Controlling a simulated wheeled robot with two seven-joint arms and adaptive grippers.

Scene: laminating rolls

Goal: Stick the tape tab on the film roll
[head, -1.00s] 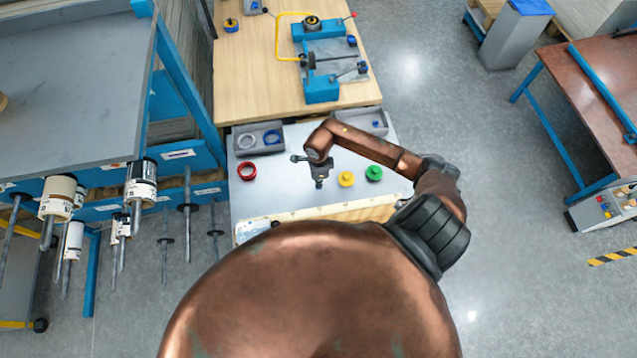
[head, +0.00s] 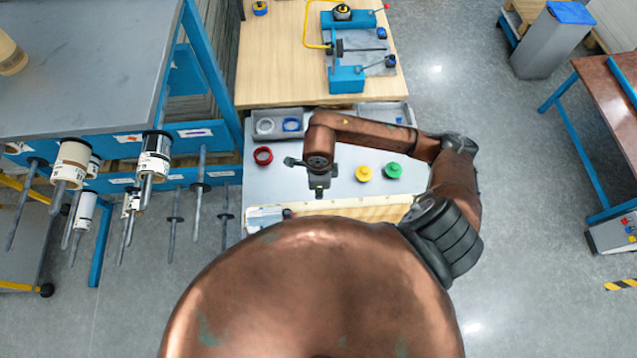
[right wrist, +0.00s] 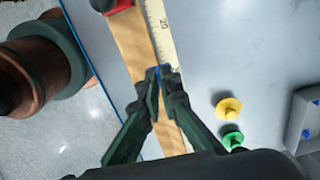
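My right gripper (head: 319,192) hangs over the grey tabletop near its front edge. In the right wrist view, its dark fingers (right wrist: 161,80) are close together above the strip with a ruler (right wrist: 160,28). A small blue piece (right wrist: 158,71), which looks like the tape tab, shows between the fingertips. Whether it is pinched firmly is hard to tell. Several white film rolls hang on spindles at the left, among them one with a black band (head: 154,157) and a cream one (head: 72,163). Which one the task means is not clear. My left gripper is not in view.
A grey tray (head: 278,124) stands behind. A red-and-black item (right wrist: 108,4) sits at the ruler's end. A blue machine (head: 346,78) is on the wooden table beyond.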

